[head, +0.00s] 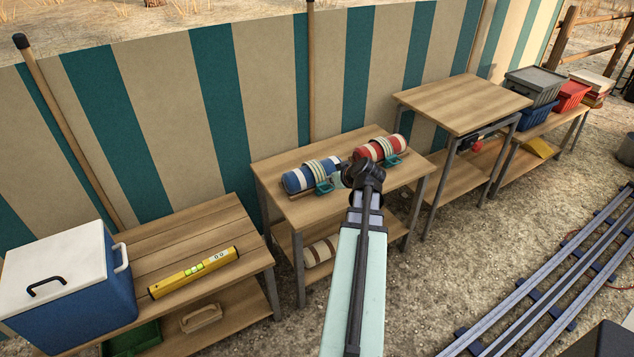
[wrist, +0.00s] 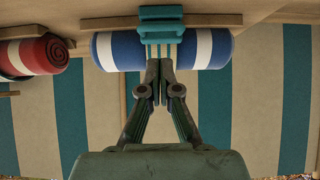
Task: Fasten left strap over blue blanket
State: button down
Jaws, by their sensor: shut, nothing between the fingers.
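The blue blanket (head: 299,180), a roll with white bands, lies on a wooden holder on the middle table. It also shows in the wrist view (wrist: 208,49). A pale striped strap (head: 317,172) runs over it, with a teal buckle (head: 324,186) on the near side. In the wrist view the teal buckle (wrist: 161,30) is at the top and the strap (wrist: 152,50) crosses the roll. My gripper (wrist: 160,63) is shut and empty, its fingertips in front of the strap; I cannot tell whether they touch it. In the head view my arm hides part of the gripper.
A red blanket roll (head: 370,150) with its own strap and teal buckle (head: 391,160) lies to the right on the same table (head: 312,212). A cooler (head: 68,276) and yellow level (head: 193,272) stand on the left table. A higher table (head: 463,101) stands to the right.

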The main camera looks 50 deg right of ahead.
jog(key=shift+s+a+f+b, duration=0.1)
jog(key=shift+s+f+b, duration=0.2)
jog(key=shift+f+b, duration=0.45)
jog(key=shift+s+a+f+b, duration=0.1)
jog(key=shift+s+f+b, duration=0.2)
jog(key=shift+f, duration=0.7)
jog(key=shift+s+a+f+b, duration=0.1)
jog(key=shift+s+f+b, duration=0.15)
jog(key=shift+f+b, duration=0.5)
jog(key=shift+f, duration=0.25)
jog(key=shift+r, duration=0.1)
